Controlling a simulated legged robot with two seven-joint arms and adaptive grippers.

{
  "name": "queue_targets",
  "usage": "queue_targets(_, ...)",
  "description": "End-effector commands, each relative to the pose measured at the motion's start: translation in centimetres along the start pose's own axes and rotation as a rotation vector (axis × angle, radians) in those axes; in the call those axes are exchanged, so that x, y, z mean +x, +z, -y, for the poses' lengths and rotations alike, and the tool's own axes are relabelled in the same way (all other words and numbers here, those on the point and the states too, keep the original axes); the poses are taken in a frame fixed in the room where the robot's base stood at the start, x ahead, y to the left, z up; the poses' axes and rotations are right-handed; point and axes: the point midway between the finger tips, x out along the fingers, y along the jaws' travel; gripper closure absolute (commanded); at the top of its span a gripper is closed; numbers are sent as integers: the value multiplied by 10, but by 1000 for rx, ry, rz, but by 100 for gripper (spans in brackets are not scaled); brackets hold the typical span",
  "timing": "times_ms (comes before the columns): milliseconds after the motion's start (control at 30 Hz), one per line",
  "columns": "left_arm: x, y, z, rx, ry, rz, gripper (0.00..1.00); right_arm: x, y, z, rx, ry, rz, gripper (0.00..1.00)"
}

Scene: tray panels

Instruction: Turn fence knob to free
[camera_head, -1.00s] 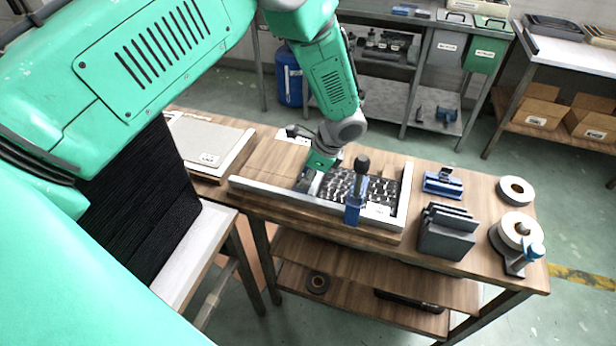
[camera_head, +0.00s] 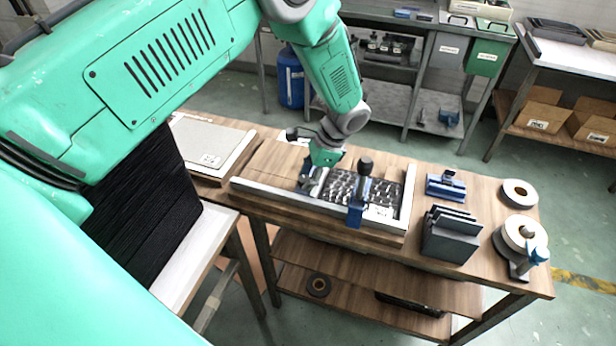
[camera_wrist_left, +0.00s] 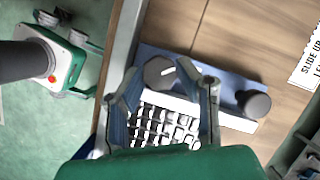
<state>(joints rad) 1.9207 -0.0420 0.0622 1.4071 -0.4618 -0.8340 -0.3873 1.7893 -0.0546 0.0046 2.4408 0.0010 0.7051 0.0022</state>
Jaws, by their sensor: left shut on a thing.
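The fence knob (camera_wrist_left: 160,72) is dark grey and faceted, on a blue fence plate (camera_wrist_left: 222,90) in the left wrist view. My left gripper (camera_wrist_left: 163,78) has its fingers on either side of this knob and is shut on it. In the head view my left gripper (camera_head: 312,184) is low at the left end of the parts grid (camera_head: 376,188), and its fingers and wrist hide the knob. A second dark, round knob (camera_wrist_left: 254,104) stands at the right end of the blue plate. My right gripper is not in view.
A pale rail (camera_head: 310,203) borders the grid's tray. Dark upright plates (camera_head: 450,238), a blue fixture (camera_head: 445,186) and tape rolls (camera_head: 520,232) stand to the right.

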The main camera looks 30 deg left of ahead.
Motion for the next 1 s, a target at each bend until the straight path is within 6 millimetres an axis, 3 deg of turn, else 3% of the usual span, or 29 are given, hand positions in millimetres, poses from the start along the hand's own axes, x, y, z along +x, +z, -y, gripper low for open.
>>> queue_targets(100, 2, 0, -1, -1, 3, 1, 100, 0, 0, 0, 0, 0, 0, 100)
queue_targets(133, 2, 0, -1, -1, 3, 1, 67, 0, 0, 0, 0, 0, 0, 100)
queue_targets(167, 2, 0, -1, -1, 3, 1, 63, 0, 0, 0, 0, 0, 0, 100)
queue_targets(567, -9, 0, -1, 0, 0, 0, 63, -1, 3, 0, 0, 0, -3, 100)
queue_targets(1000, -94, -2, 0, 0, 0, 0, 63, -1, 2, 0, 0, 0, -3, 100)
